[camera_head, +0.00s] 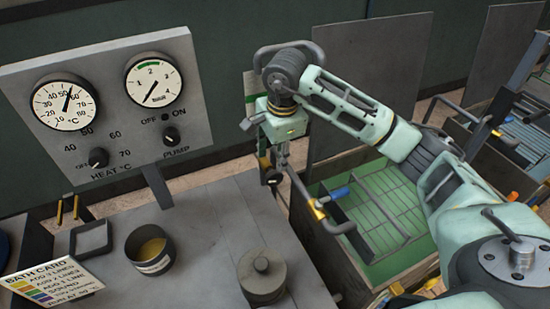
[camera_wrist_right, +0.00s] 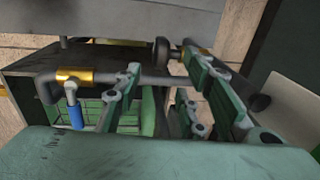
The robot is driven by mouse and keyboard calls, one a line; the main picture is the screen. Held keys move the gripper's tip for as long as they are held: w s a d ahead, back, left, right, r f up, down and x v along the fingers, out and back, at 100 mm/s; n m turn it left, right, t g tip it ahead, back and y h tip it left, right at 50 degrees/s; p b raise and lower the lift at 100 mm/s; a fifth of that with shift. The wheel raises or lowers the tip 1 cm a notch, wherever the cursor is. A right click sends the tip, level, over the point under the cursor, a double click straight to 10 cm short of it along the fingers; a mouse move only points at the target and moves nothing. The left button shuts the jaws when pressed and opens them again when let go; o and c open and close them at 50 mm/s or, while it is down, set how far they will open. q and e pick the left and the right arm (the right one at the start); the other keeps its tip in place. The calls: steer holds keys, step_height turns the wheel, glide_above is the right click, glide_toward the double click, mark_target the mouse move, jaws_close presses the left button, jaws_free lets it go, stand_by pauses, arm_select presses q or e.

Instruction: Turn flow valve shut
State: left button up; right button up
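A grey pipe with a brass collar (camera_head: 317,210) runs over the edge of a green-floored tank. A lever with a blue grip (camera_head: 339,192) shows beside it; in the right wrist view the blue grip (camera_wrist_right: 76,117) hangs below the brass collar (camera_wrist_right: 75,74) at the pipe's left end. My right gripper (camera_head: 272,160) is above the pipe's wall-side end. In the right wrist view its fingers (camera_wrist_right: 170,95) are apart, with the grey pipe (camera_wrist_right: 152,82) showing across the gap. The blue grip is left of the fingers, not between them. My left gripper is out of view.
A gauge panel (camera_head: 200,120) with heat and pump knobs stands at the back left. A grey bench holds a cup (camera_head: 150,248), a lidded pot (camera_head: 262,275) and a bath card (camera_head: 50,281). The green tank (camera_head: 375,215) lies below my right arm.

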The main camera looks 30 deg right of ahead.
mark_target(275, 173)
steer(key=f+p, duration=0.1)
steer(key=f, duration=0.3)
steer(key=w+f+p, duration=0.1)
steer(key=f, duration=0.2)
steer(key=shift+p, duration=0.3)
steer(key=shift+w+f, duration=0.1)
steer(key=shift+f, duration=0.3)
steer(key=shift+c, duration=0.5)
jaws_close()
